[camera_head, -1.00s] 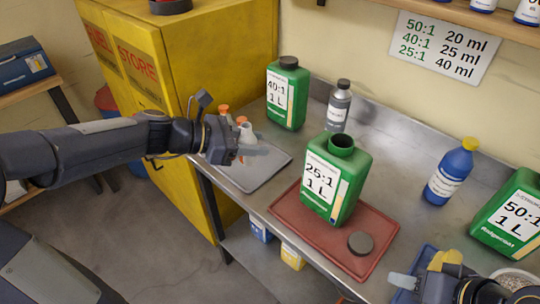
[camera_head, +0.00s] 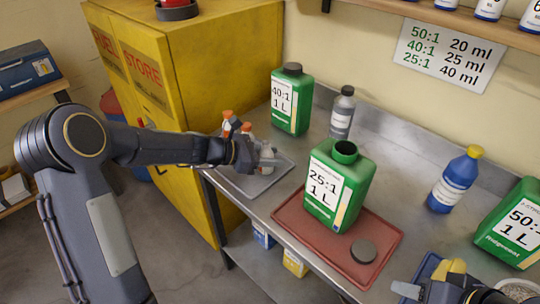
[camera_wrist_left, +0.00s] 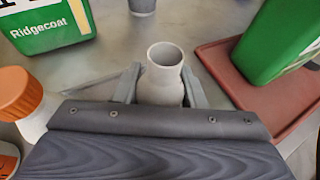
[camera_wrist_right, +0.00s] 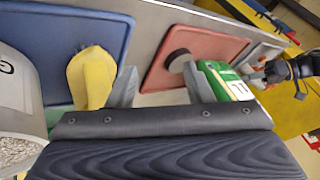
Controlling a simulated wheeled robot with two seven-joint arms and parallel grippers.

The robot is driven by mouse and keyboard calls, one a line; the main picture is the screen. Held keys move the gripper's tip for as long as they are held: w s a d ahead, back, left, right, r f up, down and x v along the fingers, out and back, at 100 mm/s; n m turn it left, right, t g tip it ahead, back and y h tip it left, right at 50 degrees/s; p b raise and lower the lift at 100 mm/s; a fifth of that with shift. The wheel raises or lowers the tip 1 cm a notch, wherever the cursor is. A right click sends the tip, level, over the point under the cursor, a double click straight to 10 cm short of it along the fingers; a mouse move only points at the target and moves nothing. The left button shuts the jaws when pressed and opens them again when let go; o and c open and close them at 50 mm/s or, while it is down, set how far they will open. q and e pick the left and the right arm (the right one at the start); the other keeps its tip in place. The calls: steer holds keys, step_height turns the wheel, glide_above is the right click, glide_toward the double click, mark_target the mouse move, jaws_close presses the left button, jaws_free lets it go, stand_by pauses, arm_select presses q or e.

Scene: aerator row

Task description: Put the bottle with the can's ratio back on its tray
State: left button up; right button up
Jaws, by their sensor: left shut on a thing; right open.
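My left gripper (camera_head: 257,157) is shut on a small pale bottle (camera_wrist_left: 164,75) with an open, uncapped mouth. It is at the grey tray (camera_head: 242,188); I cannot tell whether its base touches the tray. Its label is hidden. Orange-capped pale bottles (camera_head: 228,122) stand beside it, also showing in the left wrist view (camera_wrist_left: 22,98). The green 25:1 can (camera_head: 338,185) stands uncapped on the red tray (camera_head: 290,222), its dark cap (camera_head: 363,251) lying at the tray's front right. My right gripper (camera_wrist_right: 162,87) is open and empty at lower right.
The green 40:1 can (camera_head: 291,100) and a grey bottle (camera_head: 341,113) stand behind. A blue bottle (camera_head: 453,180) and the 50:1 can (camera_head: 512,225) stand right. A yellow item (camera_wrist_right: 90,78) is beside my right gripper, near the blue tray (camera_wrist_right: 50,45). A ratio chart (camera_head: 450,52) hangs behind.

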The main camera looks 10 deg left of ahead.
arm_select(q)
steer(key=shift+f, duration=0.15)
steer(key=o, duration=1)
